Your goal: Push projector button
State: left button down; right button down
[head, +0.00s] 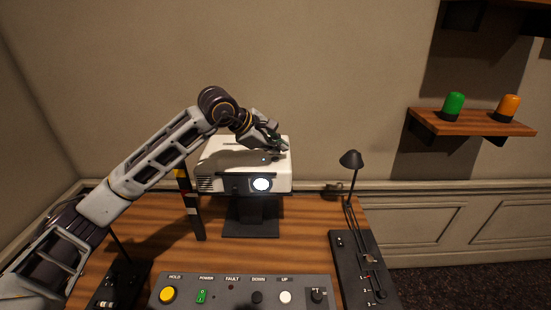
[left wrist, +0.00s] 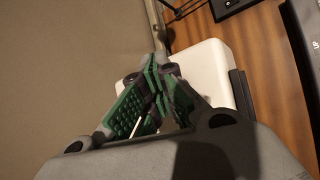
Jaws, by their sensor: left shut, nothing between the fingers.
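The white projector (head: 220,157) stands on a dark stand at the back of the wooden desk, with its round lens lit bright white. My left gripper (head: 284,148) is at the projector's top, near its right side, with the fingers shut and empty. In the left wrist view the green-padded fingers of my left gripper (left wrist: 157,62) meet in front of the white projector body (left wrist: 205,65). I cannot tell whether the fingertips touch the projector. The gripper hides part of the projector's top, and I cannot make out a button under it. My right gripper is not in view.
A control panel (head: 240,280) with a yellow HOLD button and several other controls lies at the desk's front. A slider box (head: 350,262) and a black lamp (head: 351,160) stand to the right. A striped post (head: 190,210) stands left of the projector. A wall shelf (head: 470,123) holds green and orange beacons.

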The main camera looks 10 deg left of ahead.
aim_at(277, 160)
pick_arm(q)
notch_tip(277, 160, up, 6)
jog(key=shift+f+p, duration=0.2)
jog(key=shift+p, duration=0.95)
